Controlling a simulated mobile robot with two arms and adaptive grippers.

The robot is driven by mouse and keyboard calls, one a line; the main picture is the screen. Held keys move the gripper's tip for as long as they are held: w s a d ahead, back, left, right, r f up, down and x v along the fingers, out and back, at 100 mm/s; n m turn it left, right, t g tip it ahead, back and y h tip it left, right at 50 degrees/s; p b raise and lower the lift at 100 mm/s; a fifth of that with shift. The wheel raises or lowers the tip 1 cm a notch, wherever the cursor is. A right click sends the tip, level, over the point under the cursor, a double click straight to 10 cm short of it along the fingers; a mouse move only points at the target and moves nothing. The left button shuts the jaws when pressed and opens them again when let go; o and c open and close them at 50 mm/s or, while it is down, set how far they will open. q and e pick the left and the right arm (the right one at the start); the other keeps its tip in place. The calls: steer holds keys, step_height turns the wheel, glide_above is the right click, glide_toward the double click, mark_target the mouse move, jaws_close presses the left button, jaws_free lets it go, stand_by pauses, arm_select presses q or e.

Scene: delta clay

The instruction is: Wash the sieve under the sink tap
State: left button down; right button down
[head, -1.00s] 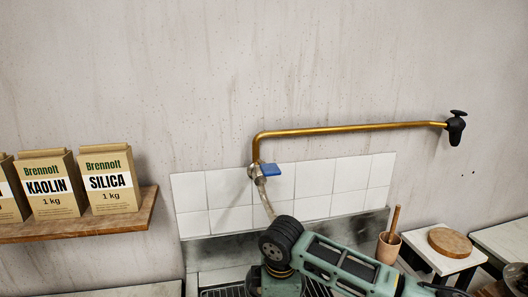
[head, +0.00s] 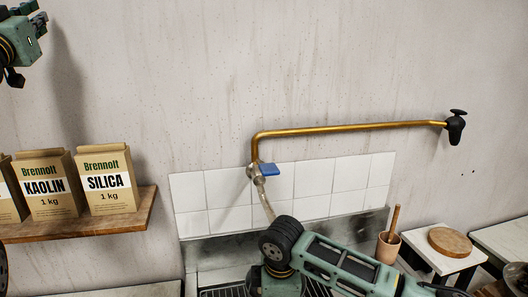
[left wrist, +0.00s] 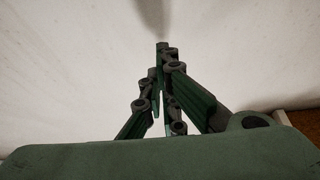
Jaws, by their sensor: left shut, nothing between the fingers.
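The sink (head: 225,291) shows only in part at the bottom, behind my right arm. No sieve is visible. My left gripper (head: 38,20) is at the top left, above the shelf and far from the tap. In the left wrist view its fingers (left wrist: 162,48) are shut and empty before the wall. My right gripper is hidden below my right arm or outside the picture.
A wooden shelf (head: 85,228) at the left holds several bags, including kaolin (head: 42,186) and silica (head: 104,180). A mortar with pestle (head: 388,246) and a round wooden board (head: 450,240) stand right of the sink.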

arm_select(q)
steer(key=w+d+f+m+h, duration=0.1)
steer(key=w+d+f+h, duration=0.1)
steer(key=d+f, duration=0.1)
steer(key=w+d+f+m+g+h, duration=0.1)
steer(key=w+d+f+h, duration=0.1)
steer(key=d+f, duration=0.1)
steer(key=w+d+f+m+g+h, duration=0.1)
steer(key=w+d+f+h, duration=0.1)
steer(key=d+f, duration=0.1)
steer(key=shift+w+d+m+h, duration=0.3)
steer(key=shift+w+h, duration=0.05)
steer(key=shift+h, duration=0.05)
steer(key=s+d+f+m+g+h, duration=0.1)
steer(key=d+f+m+g+h, duration=0.4)
steer(key=d, duration=0.7)
steer(key=s+d+f+m+g+h, duration=0.1)
steer(key=d+f+m+g+h, duration=0.45)
steer(key=d, duration=0.65)
steer(key=s+d+f+m+g+h, duration=0.2)
steer(key=s+d+f+g+h, duration=0.1)
steer(key=s+d, duration=0.3)
steer(key=shift+d+f+m+g, duration=0.35)
steer(key=shift+d+f+g, duration=0.5)
steer(key=shift+f, duration=0.05)
